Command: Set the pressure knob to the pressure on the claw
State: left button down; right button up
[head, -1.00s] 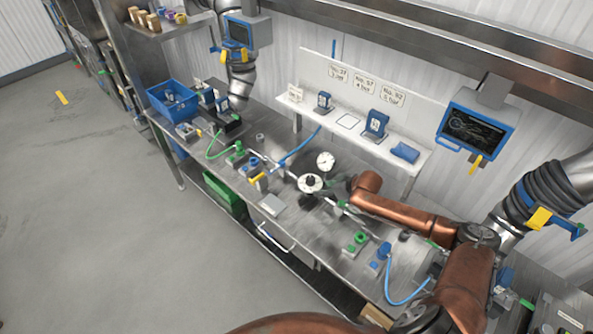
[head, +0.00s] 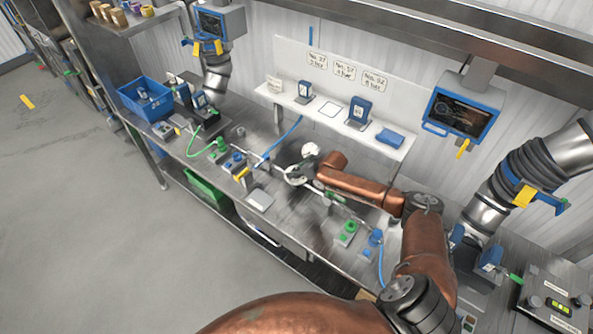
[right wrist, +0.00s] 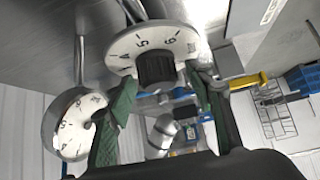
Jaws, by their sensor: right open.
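In the right wrist view, a black knob (right wrist: 155,68) stands at the middle of a white numbered dial (right wrist: 184,40). My right gripper (right wrist: 160,82) is open, with a green finger on either side of the knob; I cannot tell whether they touch it. In the head view my right gripper (head: 304,175) is at the dial (head: 292,178) and partly hides it. A round white pressure gauge (head: 310,150) stands just behind; it also shows in the right wrist view (right wrist: 72,140). Its needle is unclear. My left gripper is out of view.
Blue labelled units (head: 359,112) stand on a white shelf (head: 335,122) below small wall cards (head: 345,71) with numbers and bar values. A blue bin (head: 143,107) is at the bench's left end. Pipe, green and blue fittings (head: 347,232) and hoses line the bench.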

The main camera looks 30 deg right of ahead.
jog(key=shift+c, duration=0.3)
